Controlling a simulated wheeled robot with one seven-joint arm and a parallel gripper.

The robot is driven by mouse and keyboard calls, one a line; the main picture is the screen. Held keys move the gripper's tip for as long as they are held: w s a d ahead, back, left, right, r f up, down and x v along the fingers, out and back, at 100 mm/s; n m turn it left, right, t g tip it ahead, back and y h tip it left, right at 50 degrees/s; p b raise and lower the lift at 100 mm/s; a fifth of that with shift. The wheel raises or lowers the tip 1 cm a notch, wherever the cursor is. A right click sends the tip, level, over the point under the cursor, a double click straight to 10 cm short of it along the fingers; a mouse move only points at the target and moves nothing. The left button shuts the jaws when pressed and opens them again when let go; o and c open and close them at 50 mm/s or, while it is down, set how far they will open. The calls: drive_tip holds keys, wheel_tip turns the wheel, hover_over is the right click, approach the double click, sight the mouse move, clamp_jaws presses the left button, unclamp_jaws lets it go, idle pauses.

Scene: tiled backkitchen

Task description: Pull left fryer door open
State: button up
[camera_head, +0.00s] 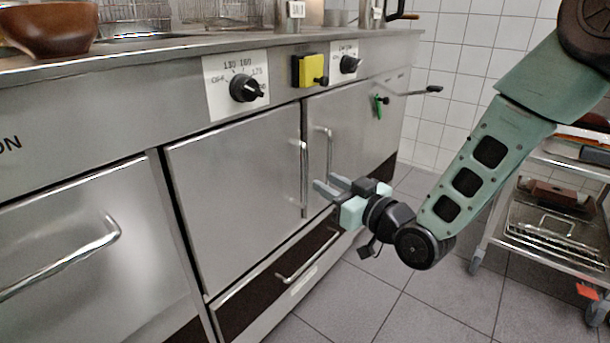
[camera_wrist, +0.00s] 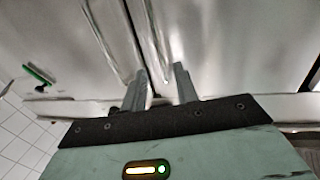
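The left fryer door (camera_head: 235,190) is a closed steel panel in the middle of the head view. Its vertical bar handle (camera_head: 303,180) is at its right edge. My gripper (camera_head: 327,187) is in front of the two doors' meeting edge, fingers pointing at the left door's handle. In the wrist view, my gripper (camera_wrist: 160,85) has its two fingers apart. The left door's handle (camera_wrist: 154,40) runs down toward the gap between them. Whether a finger touches it I cannot tell.
The right fryer door (camera_head: 350,135) has its own handle (camera_head: 328,150) close beside. A drawer handle (camera_head: 308,258) sits below. Knobs (camera_head: 246,88) and a yellow switch (camera_head: 310,70) are above. A trolley (camera_head: 555,225) stands at right. The floor (camera_head: 400,300) in front is clear.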

drive_tip(key=b+x, duration=0.1)
drive_tip(key=x, duration=0.7)
drive_tip(key=shift+w+a+b, duration=0.1)
drive_tip(key=shift+a+b, duration=0.1)
drive_tip(key=shift+b, duration=0.2)
clamp_jaws()
